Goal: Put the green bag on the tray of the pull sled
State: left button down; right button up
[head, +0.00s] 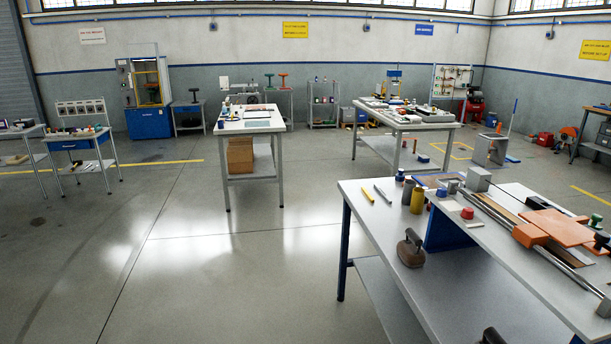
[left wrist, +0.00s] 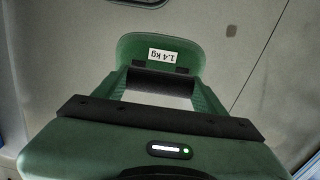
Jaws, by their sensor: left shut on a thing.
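The green bag (left wrist: 160,42), with a white label reading 1.4 kg, is at the top middle of the left wrist view. My left gripper (left wrist: 160,68) is shut on it; the gripper's green body with a small lit lamp fills the bottom of that view. Part of the bag is hidden behind the gripper. Neither the bag nor my grippers show in the head view. The pull sled's flat orange tray (head: 562,226) lies over metal rails on the near-right table in the head view. My right gripper is in neither view.
On the near-right table (head: 465,270) stand a brown handled weight (head: 410,248), a yellow cylinder (head: 417,199), a red-capped piece (head: 467,213) and small tools. A grey block (head: 478,179) is at the rails' far end. The floor at left is clear; other worktables stand behind.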

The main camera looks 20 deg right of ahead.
aim_at(559, 224)
jog(key=i, duration=1.3)
jog(key=i+u, duration=0.1)
jog(key=i, duration=0.5)
jog(key=i+l+u, duration=0.15)
jog(key=i, duration=0.5)
jog(key=i+z, duration=0.15)
jog(key=z, duration=3.9)
